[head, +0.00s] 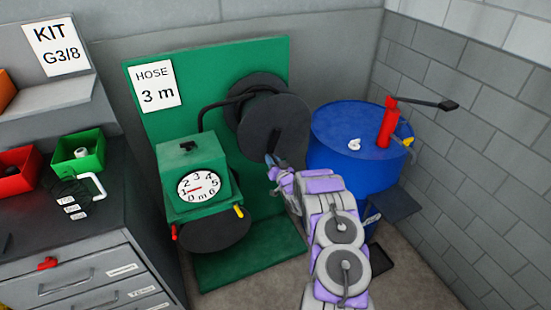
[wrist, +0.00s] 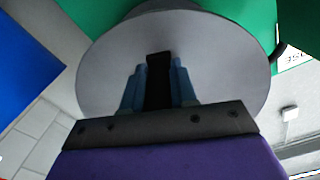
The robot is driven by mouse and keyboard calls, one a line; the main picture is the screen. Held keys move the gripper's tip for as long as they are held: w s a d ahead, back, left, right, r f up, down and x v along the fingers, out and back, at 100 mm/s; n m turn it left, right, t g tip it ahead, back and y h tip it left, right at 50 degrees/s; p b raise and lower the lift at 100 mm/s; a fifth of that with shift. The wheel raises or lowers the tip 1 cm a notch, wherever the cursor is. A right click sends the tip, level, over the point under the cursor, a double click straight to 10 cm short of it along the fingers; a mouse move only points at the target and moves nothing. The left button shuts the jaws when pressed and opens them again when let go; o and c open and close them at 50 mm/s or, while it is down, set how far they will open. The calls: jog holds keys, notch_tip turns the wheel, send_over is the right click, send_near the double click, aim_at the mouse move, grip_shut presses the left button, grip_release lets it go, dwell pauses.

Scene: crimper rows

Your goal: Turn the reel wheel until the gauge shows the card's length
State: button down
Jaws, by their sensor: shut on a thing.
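The reel wheel (head: 276,128) is a dark disc on the green board, with black hose wound behind it. In the wrist view its grey face (wrist: 225,65) fills the middle. My gripper (head: 272,162) is at the wheel's lower edge; its blue fingers (wrist: 157,80) are shut on the wheel's black handle (wrist: 158,72). The card (head: 154,86) reads "HOSE 3 m". The gauge (head: 199,186) is a white dial on a green box; its small red needle appears to point left, near 1.
A blue drum (head: 345,165) with a red pump (head: 388,122) stands right of the reel, close to my arm. A drawer bench (head: 105,235) with red and green bins (head: 85,153) is at the left. A brick wall bounds the right.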

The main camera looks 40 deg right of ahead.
aim_at(253, 131)
jog(key=shift+w+a+r+m+p, duration=0.1)
jog(key=shift+a+r+m+p, duration=0.3)
jog(key=shift+a+p, duration=0.1)
jog(key=a+r+m+p, duration=0.1)
jog(key=a+m+p, duration=0.1)
jog(key=w+a+r+m+p, duration=0.1)
jog(key=r+m+p, duration=0.1)
jog(key=m+p, duration=0.1)
jog(key=shift+a, duration=0.4)
jog(key=r+m+p, duration=0.1)
jog(key=m, duration=0.1)
jog(key=a+r+m+p, duration=0.1)
jog(key=r+m, duration=0.1)
jog(key=a+r+m+p, duration=0.1)
jog(key=r+p, duration=0.1)
jog(key=shift+w+m, duration=0.2)
jog(key=shift+m, duration=0.2)
notch_tip(253, 131, up, 3)
jog(key=m+p, duration=0.1)
jog(key=m, duration=0.3)
jog(key=shift+r, duration=0.2)
jog(key=shift+d+r, duration=0.1)
jog(key=shift+r, duration=0.15)
jog(key=shift+s+d+r, duration=0.1)
jog(key=shift+d+r, duration=0.1)
jog(key=shift+r, duration=0.4)
